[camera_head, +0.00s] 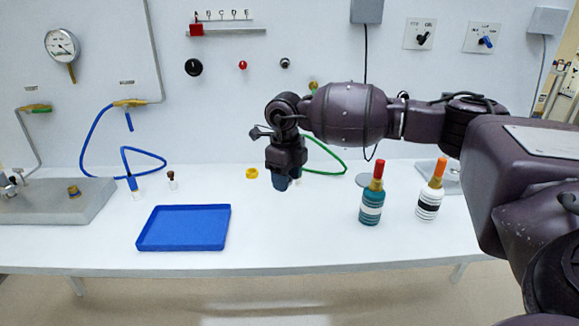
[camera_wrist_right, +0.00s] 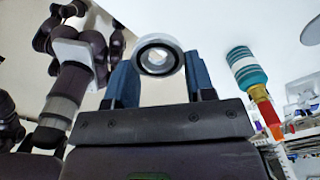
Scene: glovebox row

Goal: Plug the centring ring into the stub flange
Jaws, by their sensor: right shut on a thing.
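My right gripper (camera_head: 282,184) points down over the white bench, right of the blue tray. In the right wrist view its blue fingers (camera_wrist_right: 160,82) are shut on a round ring with a silver rim and dark inner band, which I take to be the centring ring (camera_wrist_right: 138,56). In the head view the fingers mostly hide the ring. I cannot tell the stub flange for sure; a small brass fitting (camera_head: 74,191) stands on the grey metal plate at the left. My left gripper is not in the head view.
A blue tray (camera_head: 185,246) lies empty at the bench front. A teal bottle (camera_head: 370,212) and a white bottle (camera_head: 429,206) stand to the right. A yellow ring (camera_head: 252,173) lies behind, near hoses. Bench between tray and teal bottle is clear.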

